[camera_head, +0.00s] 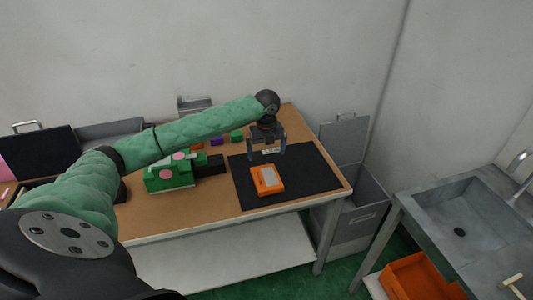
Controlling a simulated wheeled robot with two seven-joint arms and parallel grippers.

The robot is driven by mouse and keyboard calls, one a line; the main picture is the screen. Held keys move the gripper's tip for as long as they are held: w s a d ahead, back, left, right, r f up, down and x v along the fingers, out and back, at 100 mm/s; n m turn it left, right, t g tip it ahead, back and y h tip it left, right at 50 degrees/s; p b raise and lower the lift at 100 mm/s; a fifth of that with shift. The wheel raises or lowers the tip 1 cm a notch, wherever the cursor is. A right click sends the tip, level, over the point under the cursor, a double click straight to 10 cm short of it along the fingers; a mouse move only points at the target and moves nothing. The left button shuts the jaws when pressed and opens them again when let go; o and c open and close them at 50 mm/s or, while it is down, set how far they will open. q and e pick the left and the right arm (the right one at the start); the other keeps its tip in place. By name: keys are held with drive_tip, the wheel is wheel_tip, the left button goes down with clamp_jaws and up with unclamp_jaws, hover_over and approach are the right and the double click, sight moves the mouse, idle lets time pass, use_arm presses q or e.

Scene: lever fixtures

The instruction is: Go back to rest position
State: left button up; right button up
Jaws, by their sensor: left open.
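My left arm reaches in from the left across the work table (180,223). My left gripper (267,156) points down above the black mat (313,172), with its two fingers spread and nothing between them. An orange device with a pale panel (267,180) lies on the mat just below and in front of the fingers, apart from them. My right gripper does not show.
A green fixture with pink round parts (170,173) stands left of the mat. Small coloured blocks (236,136) lie behind it. A grey open bin (355,205) stands right of the table. A metal sink (465,215) and an orange crate (420,278) are farther right.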

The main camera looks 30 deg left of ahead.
use_arm(q)
drive_tip(key=shift+f, duration=0.1)
drive_tip(key=s+d+f+n, duration=0.1)
drive_tip(key=s+d+f, duration=0.1)
drive_tip(key=d+f, duration=0.1)
drive_tip(key=s+d+f+n, duration=0.1)
drive_tip(key=s+d+f, duration=0.1)
drive_tip(key=d, duration=0.3)
drive_tip(key=s+d+f, duration=0.2)
drive_tip(key=d+f, duration=0.2)
drive_tip(key=shift+s+d+n+t+h, duration=0.1)
drive_tip(key=shift+d+n+t+h, duration=0.1)
drive_tip(key=shift+n+t+h, duration=0.2)
drive_tip(key=s+d+f+n+t+h, duration=0.1)
drive_tip(key=s+d+f+n, duration=0.5)
drive_tip(key=s+d, duration=0.5)
drive_tip(key=s+n+t+y, duration=0.2)
drive_tip(key=s+n, duration=1.3)
drive_tip(key=s, duration=0.6)
wheel_tip(320, 180, down, 25)
drive_tip(key=w+g, duration=0.1)
drive_tip(key=w, duration=0.2)
drive_tip(key=s+f, duration=0.4)
drive_tip(key=f, duration=0.7)
drive_tip(key=s+d+f+g, duration=0.1)
drive_tip(key=s+f, duration=0.3)
drive_tip(key=f, duration=0.7)
drive_tip(key=shift+s+f+h, duration=0.2)
drive_tip(key=shift+s+h, duration=0.1)
drive_tip(key=shift+s, duration=0.05)
